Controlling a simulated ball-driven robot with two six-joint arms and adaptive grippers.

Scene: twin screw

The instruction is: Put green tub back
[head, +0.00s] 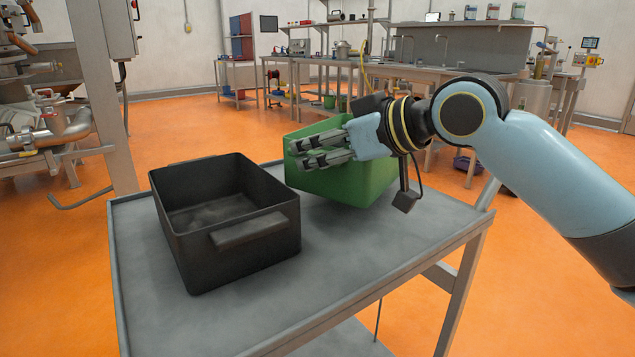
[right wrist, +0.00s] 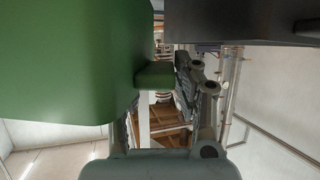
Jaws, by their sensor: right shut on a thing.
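The green tub (head: 372,185) is at the back right of the grey cart top, and its lower edge looks slightly tilted and raised. My right gripper (head: 298,153) reaches across its near side and is shut on it. In the right wrist view the green tub (right wrist: 60,60) fills the upper left, and its short handle (right wrist: 155,76) lies at the fingers. The exact grip is partly hidden. My left gripper is not in view.
An open, empty black tub (head: 240,240) stands left of the green one on the cart top (head: 335,275). It also shows in the right wrist view (right wrist: 235,22). The cart's front right is clear. Workbenches (head: 440,72) stand far behind.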

